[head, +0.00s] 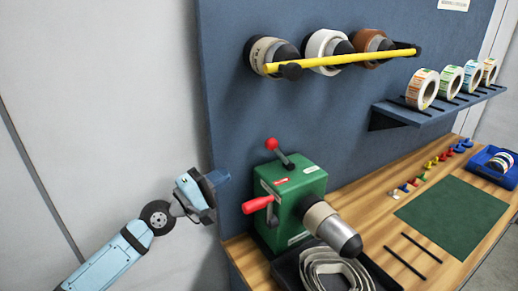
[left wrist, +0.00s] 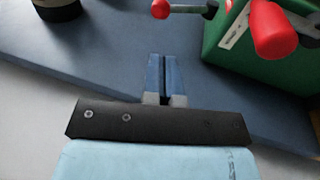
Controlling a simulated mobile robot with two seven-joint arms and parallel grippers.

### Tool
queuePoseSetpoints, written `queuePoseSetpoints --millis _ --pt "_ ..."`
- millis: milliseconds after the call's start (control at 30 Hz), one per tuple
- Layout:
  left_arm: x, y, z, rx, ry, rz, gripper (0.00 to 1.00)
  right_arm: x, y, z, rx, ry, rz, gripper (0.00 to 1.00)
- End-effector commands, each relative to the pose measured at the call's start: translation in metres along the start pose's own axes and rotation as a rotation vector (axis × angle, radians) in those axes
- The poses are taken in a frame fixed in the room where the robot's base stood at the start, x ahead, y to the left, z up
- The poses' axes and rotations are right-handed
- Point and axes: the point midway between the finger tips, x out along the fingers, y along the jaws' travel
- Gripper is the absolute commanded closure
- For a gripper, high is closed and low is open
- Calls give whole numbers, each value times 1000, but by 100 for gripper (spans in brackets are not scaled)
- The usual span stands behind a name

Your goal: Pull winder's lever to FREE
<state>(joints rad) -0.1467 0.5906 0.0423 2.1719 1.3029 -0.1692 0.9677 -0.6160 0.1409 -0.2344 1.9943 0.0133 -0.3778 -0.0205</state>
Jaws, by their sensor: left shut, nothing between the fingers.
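The green winder (head: 292,205) stands on the left end of the wooden bench. A lever with a red ball knob (head: 272,144) rises from its top and leans left. A red handle (head: 258,204) sticks out of its left face. Labels on the winder are too small to read. My left gripper (head: 221,178) is shut and empty, left of the winder and apart from both red parts. In the left wrist view, its blue fingertips (left wrist: 166,72) are together, with the ball knob (left wrist: 160,9) above and the red handle (left wrist: 270,30) at upper right. My right gripper is out of view.
A dark tray (head: 287,270) with a coiled pale strip lies in front of the winder. A roll on a spindle (head: 332,228) sticks out at its right. The blue panel (head: 235,110) stands behind, with a yellow bar (head: 350,60) across several rolls. A green mat (head: 455,215) lies right.

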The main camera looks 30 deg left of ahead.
Motion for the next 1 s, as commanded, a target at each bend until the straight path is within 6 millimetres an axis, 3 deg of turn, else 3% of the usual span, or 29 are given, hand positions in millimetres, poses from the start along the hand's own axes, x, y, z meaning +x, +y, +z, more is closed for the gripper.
queuePoseSetpoints --millis 300,500,700,1000 --pt "70 5 0 -2 1 3 100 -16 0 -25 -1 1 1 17" --pt "102 4 0 1 0 2 100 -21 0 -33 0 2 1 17" --pt "116 1 0 1 0 1 100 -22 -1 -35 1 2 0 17" --pt "117 0 0 1 0 0 100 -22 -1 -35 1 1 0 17"
